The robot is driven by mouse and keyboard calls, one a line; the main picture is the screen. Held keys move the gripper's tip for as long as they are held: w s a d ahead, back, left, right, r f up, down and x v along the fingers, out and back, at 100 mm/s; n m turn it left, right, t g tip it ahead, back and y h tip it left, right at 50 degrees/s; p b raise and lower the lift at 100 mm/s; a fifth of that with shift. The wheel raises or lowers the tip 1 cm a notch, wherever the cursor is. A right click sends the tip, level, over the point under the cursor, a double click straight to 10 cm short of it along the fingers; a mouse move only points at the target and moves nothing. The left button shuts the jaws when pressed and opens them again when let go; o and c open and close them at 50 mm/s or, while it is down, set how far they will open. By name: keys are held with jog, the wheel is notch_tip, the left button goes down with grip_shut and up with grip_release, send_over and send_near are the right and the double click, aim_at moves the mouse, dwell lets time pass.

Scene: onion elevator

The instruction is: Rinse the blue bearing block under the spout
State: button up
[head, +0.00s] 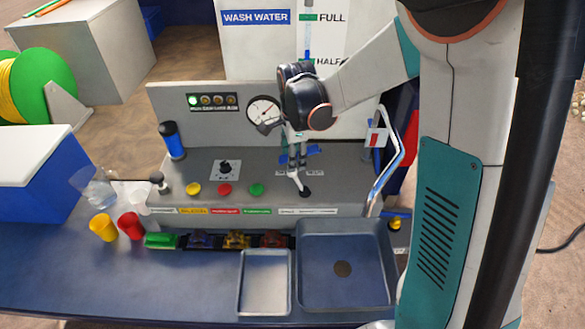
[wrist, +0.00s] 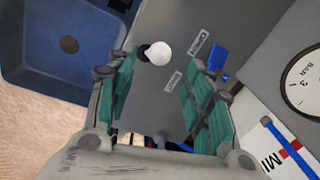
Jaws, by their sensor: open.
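A small blue block (head: 201,240), which looks like the bearing block, sits in the row of dark slots along the panel's front. The chrome curved spout pipe (head: 392,160) stands at the right, beside the dark blue sink basin (head: 312,285); the basin also shows in the wrist view (wrist: 35,75). My gripper (head: 295,165) is over the grey panel, near a black knob (head: 304,192) and below the gauge. In the wrist view my gripper (wrist: 160,85) is open and empty, with a white-and-black knob (wrist: 158,53) past its fingertips.
Green (head: 161,241), yellow (head: 237,240) and red (head: 272,239) blocks flank the blue one. A shallow grey tray (head: 264,311) lies left of the sink. Yellow (head: 103,227) and red (head: 130,226) cups stand at left. A gauge (head: 263,111) is on the back panel.

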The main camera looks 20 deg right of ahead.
send_over(298, 182)
jog(key=a, duration=0.1)
jog(key=f, duration=0.4)
jog(key=w+f, duration=0.1)
jog(key=f, duration=0.1)
jog(key=shift+a+f, duration=0.2)
jog(key=shift+f, duration=0.05)
grip_shut()
